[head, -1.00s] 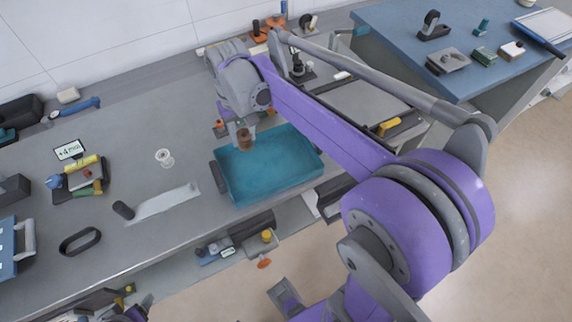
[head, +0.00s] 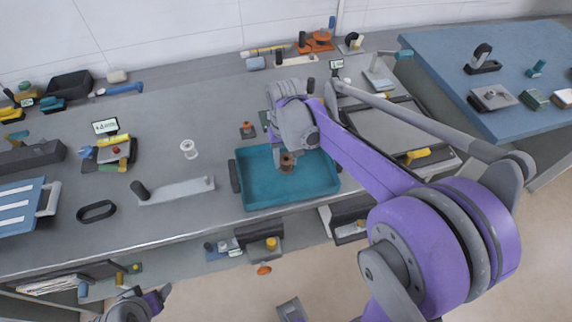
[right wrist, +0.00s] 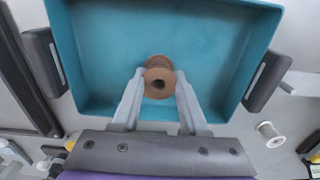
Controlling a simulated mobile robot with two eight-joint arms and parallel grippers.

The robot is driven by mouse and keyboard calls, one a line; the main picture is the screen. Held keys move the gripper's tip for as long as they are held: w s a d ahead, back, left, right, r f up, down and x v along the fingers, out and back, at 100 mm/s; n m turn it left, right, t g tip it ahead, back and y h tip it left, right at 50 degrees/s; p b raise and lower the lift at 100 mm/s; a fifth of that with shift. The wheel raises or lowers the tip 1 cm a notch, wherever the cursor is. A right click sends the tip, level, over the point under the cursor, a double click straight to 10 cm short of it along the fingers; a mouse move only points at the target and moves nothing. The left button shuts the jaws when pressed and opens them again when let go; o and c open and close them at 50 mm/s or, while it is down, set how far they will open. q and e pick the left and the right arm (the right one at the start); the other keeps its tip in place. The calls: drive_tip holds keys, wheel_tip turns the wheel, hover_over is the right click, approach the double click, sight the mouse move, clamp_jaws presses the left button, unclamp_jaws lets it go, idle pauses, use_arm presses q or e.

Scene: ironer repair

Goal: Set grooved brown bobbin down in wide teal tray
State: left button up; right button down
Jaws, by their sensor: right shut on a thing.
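The grooved brown bobbin (head: 287,163) is between the fingertips of my right gripper (head: 285,155), which is shut on it. In the right wrist view the bobbin (right wrist: 158,80) is seen end-on, its dark hole facing the camera, with a finger on each side. The wide teal tray (head: 262,196) is on the grey bench, and the bobbin is over its inside, towards the back wall. The tray floor (right wrist: 110,40) around the bobbin looks empty. I cannot tell whether the bobbin touches the floor. My left gripper's fingers are not seen.
A black oval ring (head: 96,211) is farther left. The tray has dark side handles (head: 234,176). A blue table (head: 440,60) stands at right.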

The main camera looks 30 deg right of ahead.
sight(286, 165)
drive_tip(key=shift+f, duration=1.4)
drive_tip(key=shift+f, duration=0.2)
drive_tip(key=shift+c, duration=2.2)
unclamp_jaws()
drive_tip(key=shift+r, duration=0.1)
drive_tip(key=shift+r, duration=0.1)
